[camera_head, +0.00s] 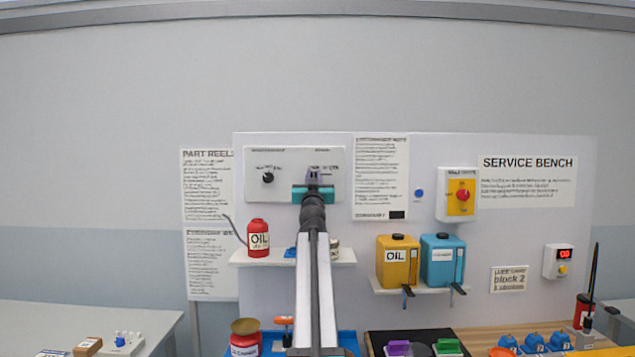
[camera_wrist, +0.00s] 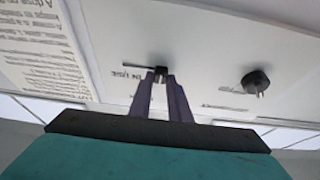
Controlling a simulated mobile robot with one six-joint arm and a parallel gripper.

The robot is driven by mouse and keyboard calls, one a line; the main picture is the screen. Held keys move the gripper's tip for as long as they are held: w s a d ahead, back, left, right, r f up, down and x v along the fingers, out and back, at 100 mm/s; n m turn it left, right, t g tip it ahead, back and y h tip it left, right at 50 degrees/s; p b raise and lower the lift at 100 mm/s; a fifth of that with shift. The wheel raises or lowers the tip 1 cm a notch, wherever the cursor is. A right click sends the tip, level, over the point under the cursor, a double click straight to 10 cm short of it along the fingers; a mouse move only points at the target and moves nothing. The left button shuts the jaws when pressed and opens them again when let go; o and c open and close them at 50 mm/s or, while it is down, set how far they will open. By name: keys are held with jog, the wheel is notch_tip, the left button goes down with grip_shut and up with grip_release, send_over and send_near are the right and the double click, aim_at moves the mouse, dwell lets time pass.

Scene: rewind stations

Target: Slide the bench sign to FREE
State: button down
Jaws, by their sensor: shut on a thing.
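The bench sign is a slider with a small black knob (camera_wrist: 160,72) on a white wall panel (camera_head: 290,158). My gripper (camera_head: 313,174) is at the right part of this panel, its purple fingers reaching up to the sign. In the wrist view my gripper (camera_wrist: 160,80) is shut on the black knob. A dark slot (camera_wrist: 135,65) runs left from the knob there, towards the notice side. The words IN USE (camera_wrist: 134,80) show beside that stretch of slot. I cannot read a FREE label; my fingers cover part of the sign.
A black rotary knob (camera_head: 268,177) sits on the same panel, left of my gripper. A printed notice (camera_head: 380,175) hangs close on the right. A red oil can (camera_head: 258,238) stands on the shelf below; yellow (camera_head: 398,262) and blue (camera_head: 441,262) canisters stand further right.

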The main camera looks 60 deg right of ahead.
jog(key=shift+w+a, duration=0.15)
jog(key=c, duration=1.6)
grip_release()
jog(key=shift+w+a, duration=0.1)
jog(key=shift+c, duration=0.2)
jog(key=shift+s, duration=0.2)
jog(key=b+v, duration=0.1)
jog(key=v, duration=1.2)
jog(key=shift+a, duration=0.2)
jog(key=shift+s+f, duration=0.15)
